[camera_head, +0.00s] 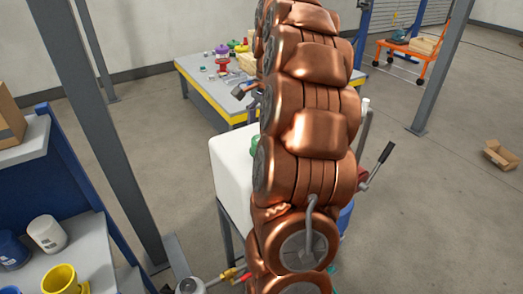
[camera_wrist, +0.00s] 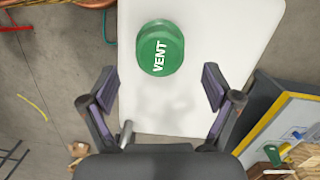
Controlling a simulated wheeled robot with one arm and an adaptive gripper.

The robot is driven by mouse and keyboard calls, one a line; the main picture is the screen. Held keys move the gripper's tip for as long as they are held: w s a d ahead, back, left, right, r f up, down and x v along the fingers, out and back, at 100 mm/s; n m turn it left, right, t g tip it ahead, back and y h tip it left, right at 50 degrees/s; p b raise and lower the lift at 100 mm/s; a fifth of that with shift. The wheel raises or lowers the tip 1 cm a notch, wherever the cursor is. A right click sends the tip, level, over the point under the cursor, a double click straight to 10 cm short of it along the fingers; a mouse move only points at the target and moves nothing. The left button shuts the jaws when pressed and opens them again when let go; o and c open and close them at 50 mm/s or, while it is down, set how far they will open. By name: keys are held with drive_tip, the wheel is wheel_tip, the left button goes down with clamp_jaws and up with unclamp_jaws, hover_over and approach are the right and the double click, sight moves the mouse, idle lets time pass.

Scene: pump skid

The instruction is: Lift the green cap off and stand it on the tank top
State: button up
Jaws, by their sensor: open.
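The green cap (camera_wrist: 160,48) is round and carries the white word VENT. It sits on the white tank top (camera_wrist: 225,75), near the top of the wrist view. In the head view only a sliver of the green cap (camera_head: 254,142) shows beside the white tank (camera_head: 230,165); my copper-coloured arm hides the rest. My gripper (camera_wrist: 158,88) is open and empty, its two fingers spread wide. In the wrist view the cap lies beyond the fingertips, roughly centred between them and apart from both. Bare tank top shows around the cap.
A yellow-edged table (camera_head: 203,97) with several small objects stands behind the tank. A grey post (camera_head: 110,120) rises at left, near a shelf with a yellow cup (camera_head: 62,280). A metal lever (camera_head: 380,160) sticks out right of my arm. Open floor lies at right.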

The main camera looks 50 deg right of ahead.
drive_tip(key=shift+a+f+p, duration=0.25)
drive_tip(key=shift+f+p, duration=0.25)
drive_tip(key=shift+f, duration=0.35)
drive_tip(key=shift+a+f+p, duration=0.15)
drive_tip(key=shift+f+p, duration=0.3)
drive_tip(key=shift+f, duration=1.25)
drive_tip(key=c, duration=1.4)
